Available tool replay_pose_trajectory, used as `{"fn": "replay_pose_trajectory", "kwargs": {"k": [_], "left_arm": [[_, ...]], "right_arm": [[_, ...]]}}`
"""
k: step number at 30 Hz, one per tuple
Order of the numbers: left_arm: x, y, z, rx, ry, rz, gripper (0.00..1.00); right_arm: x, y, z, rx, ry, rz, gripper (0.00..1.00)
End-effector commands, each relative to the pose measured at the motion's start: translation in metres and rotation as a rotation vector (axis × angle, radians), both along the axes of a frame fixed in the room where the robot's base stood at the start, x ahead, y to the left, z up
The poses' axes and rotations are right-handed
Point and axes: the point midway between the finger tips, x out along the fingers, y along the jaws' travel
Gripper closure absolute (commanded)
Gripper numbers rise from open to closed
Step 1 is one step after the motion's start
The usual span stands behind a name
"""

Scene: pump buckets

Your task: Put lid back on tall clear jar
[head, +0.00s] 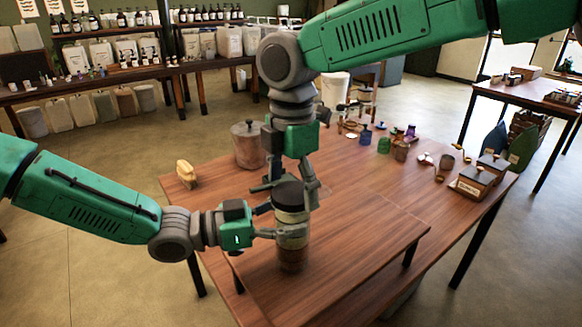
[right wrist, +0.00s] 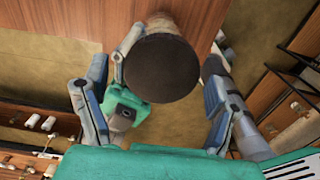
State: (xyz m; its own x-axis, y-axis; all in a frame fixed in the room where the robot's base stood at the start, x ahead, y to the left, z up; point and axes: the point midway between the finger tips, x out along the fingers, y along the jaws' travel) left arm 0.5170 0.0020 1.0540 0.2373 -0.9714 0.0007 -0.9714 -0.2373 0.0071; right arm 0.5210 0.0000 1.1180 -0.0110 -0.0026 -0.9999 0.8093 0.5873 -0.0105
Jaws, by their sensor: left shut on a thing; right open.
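The tall clear jar (head: 291,245) stands upright near the front of the wooden table. The dark round lid (head: 289,193) is at its mouth, and from above it fills the middle of the right wrist view (right wrist: 160,68). I cannot tell whether it is fully seated. My left gripper (head: 284,226) comes from the left and is shut on the jar's side; part of it shows in the right wrist view (right wrist: 125,85). My right gripper (head: 291,190) points down over the jar, open, its fingers (right wrist: 155,78) on either side of the lid, apart from it in the wrist view.
A large lidded canister (head: 248,148) stands behind the jar. A yellow object (head: 186,173) lies at the table's left edge. Small colored bottles (head: 384,143) and labelled boxes (head: 472,182) occupy the right. The table's front right (head: 365,235) is clear.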

Motion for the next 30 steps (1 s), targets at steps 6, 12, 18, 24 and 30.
{"fn": "replay_pose_trajectory", "kwargs": {"k": [6,12,18,24,30], "left_arm": [[0.0002,-0.0001,0.0005,-0.001,-0.001,0.0,1.0],[0.0003,-0.0001,0.0005,-0.001,-0.001,0.0,1.0],[0.0001,-0.0003,0.0005,-0.001,-0.001,0.0,1.0],[-0.0004,-0.0007,0.0005,-0.001,-0.001,-0.002,1.0],[-0.0009,-0.0009,0.0006,-0.001,-0.001,-0.003,1.0]], "right_arm": [[-0.0003,-0.0001,-0.0079,0.001,0.001,0.0,0.2],[-0.0003,-0.0001,-0.0077,0.0,0.0,0.0,0.24],[-0.0001,0.0,-0.0075,0.001,-0.001,0.0,0.73],[-0.0002,0.0005,-0.0072,-0.004,-0.003,-0.129,0.73],[0.0001,0.0007,-0.0076,-0.011,-0.01,-0.664,0.73]]}}
